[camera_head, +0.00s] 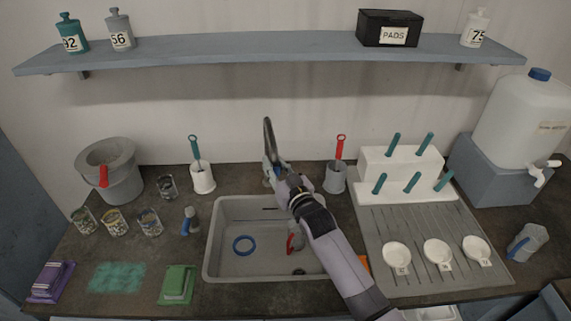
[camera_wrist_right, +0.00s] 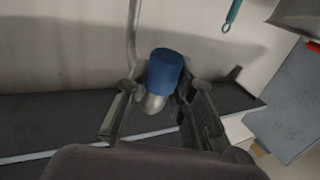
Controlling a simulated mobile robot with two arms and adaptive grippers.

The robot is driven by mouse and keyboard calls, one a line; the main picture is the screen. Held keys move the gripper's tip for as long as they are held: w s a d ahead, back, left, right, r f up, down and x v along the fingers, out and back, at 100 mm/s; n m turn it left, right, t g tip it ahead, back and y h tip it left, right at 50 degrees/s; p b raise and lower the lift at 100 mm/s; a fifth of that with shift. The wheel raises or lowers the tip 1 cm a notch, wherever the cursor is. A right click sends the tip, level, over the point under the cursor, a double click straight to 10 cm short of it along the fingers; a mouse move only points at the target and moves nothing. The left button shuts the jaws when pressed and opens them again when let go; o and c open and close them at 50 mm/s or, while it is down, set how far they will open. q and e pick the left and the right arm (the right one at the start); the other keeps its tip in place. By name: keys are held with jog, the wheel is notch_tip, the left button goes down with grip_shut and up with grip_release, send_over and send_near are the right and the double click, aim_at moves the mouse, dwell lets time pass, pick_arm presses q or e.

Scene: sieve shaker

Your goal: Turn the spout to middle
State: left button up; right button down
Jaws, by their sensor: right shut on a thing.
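The grey metal spout (camera_head: 268,135) rises behind the sink (camera_head: 213,262) and arches toward the front. In the right wrist view its pipe (camera_wrist_right: 132,35) curves round to a blue sleeve (camera_wrist_right: 166,72) at its end. My right gripper (camera_head: 278,178) reaches over the sink from the front right. In the right wrist view its fingers (camera_wrist_right: 158,112) stand on either side of the spout's blue end and are shut on it. The spout's end lies above the back part of the sink, partly hidden by my gripper in the head view. My left gripper is out of view.
A blue ring (camera_head: 244,245) and a red-handled item (camera_head: 295,242) lie in the sink. Brush holders (camera_head: 202,178) (camera_head: 335,178) stand on either side behind it. A ribbed drainboard (camera_head: 390,225) with white dishes is at right. A shelf (camera_head: 270,48) runs above.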

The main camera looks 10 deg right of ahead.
jog(key=shift+a, duration=1.3)
jog(key=c, duration=1.3)
grip_release()
jog(key=shift+c, duration=0.2)
jog(key=v, duration=1.2)
